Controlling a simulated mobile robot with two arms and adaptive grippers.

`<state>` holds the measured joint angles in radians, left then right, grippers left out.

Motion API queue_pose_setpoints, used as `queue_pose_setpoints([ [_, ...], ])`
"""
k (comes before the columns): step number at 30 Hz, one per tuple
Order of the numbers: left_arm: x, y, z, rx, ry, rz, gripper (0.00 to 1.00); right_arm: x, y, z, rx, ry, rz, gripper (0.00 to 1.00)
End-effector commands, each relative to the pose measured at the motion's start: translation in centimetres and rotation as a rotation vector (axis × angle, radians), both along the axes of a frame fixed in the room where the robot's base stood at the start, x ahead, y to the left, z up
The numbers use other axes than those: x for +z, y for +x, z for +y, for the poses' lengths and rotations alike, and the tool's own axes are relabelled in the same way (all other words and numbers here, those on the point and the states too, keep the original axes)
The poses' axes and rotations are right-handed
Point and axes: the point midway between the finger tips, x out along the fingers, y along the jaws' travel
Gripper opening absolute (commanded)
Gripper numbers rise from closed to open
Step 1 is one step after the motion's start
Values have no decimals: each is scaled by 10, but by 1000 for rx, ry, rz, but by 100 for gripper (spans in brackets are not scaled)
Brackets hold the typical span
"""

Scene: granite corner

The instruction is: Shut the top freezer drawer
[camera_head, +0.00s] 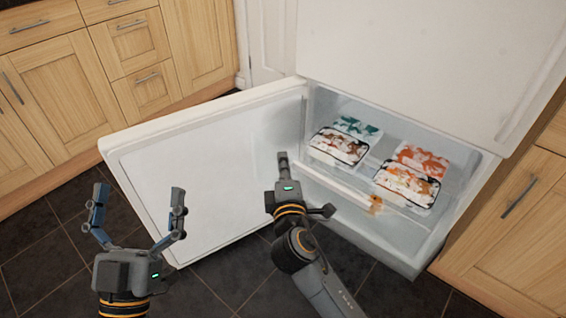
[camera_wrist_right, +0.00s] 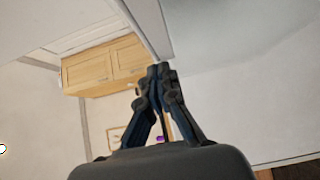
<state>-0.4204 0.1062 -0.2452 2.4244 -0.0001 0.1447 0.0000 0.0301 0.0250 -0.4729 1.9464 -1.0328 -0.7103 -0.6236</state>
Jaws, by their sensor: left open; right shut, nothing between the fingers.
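The freezer's top drawer (camera_head: 337,187) is clear with a pale front rim and holds several food packs. The drawer appears pulled forward, though how far is hard to tell. My right gripper (camera_head: 283,156) is shut and empty, by the drawer's left front corner and the door's hinge side; I cannot tell if it touches either. In the right wrist view its closed fingers (camera_wrist_right: 158,70) point at a pale edge. My left gripper (camera_head: 138,192) is open and empty, in front of the open freezer door and well left of the drawer.
The white freezer door (camera_head: 200,160) stands wide open to the left. The closed white upper door (camera_head: 420,70) is above the drawer. Wooden cabinets (camera_head: 55,95) stand at left, and another (camera_head: 520,210) at right. Dark floor tiles (camera_head: 40,255) show at lower left.

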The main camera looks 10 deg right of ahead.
Motion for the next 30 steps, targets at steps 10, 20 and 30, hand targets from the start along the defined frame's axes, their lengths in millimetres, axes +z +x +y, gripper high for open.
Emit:
queue_pose_setpoints([
  [10,-5,4,0,2,12,43,100,1,4,-6,-1,-1,0,0],
  [20,-66,24,4,24,112,406,100,4,42,-55,-5,-5,0,0],
  [30,-127,19,14,43,193,724,100,2,100,-131,-6,-4,-1,0],
])
